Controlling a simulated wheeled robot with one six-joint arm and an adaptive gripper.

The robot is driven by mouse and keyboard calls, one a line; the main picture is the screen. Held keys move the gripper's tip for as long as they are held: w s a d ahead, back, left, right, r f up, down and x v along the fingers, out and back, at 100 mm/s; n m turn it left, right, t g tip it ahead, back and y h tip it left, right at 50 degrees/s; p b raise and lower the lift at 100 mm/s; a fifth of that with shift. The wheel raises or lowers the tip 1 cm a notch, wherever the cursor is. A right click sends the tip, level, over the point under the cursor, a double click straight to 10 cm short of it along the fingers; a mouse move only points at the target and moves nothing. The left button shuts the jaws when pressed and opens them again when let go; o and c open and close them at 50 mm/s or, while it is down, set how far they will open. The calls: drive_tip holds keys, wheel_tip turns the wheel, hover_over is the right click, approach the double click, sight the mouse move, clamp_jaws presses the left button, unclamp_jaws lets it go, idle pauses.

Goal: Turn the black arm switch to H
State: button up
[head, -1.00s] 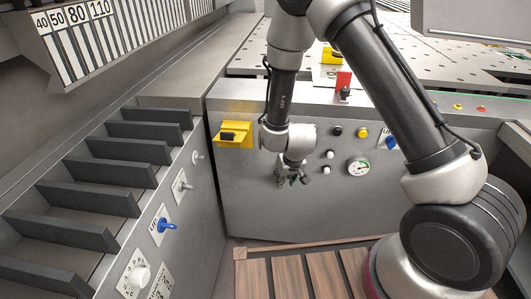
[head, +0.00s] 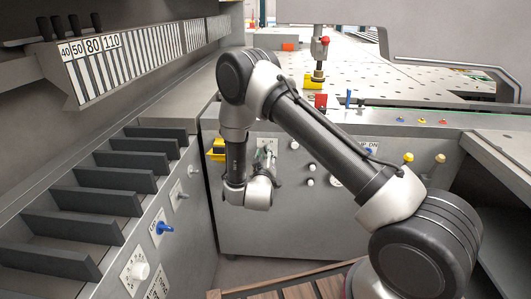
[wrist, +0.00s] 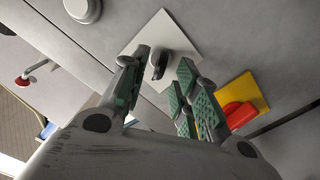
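A black switch knob (wrist: 159,64) sits on a pale square plate (wrist: 182,43) on a grey panel in the wrist view. Part of the plate also shows in the head view (head: 267,144), behind my gripper. My gripper (wrist: 166,61) is open, with one green-padded finger on each side of the knob. I cannot tell whether either finger touches it. In the head view, my gripper (head: 269,158) is at the front panel, partly hidden by my arm. Any lettering on the plate is not readable.
A yellow box with a red part (wrist: 238,113) is close beside the right finger. Grey slats (head: 95,205) line the left.

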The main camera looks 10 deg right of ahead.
drive_tip(key=shift+x, duration=1.55)
drive_tip(key=c, duration=0.6)
drive_tip(key=shift+c, duration=0.2)
drive_tip(key=shift+m, duration=0.4)
drive_tip(key=m, duration=0.5)
drive_tip(key=shift+d, duration=0.1)
drive_tip(key=m, duration=0.6)
drive_tip(key=shift+s+d, duration=0.1)
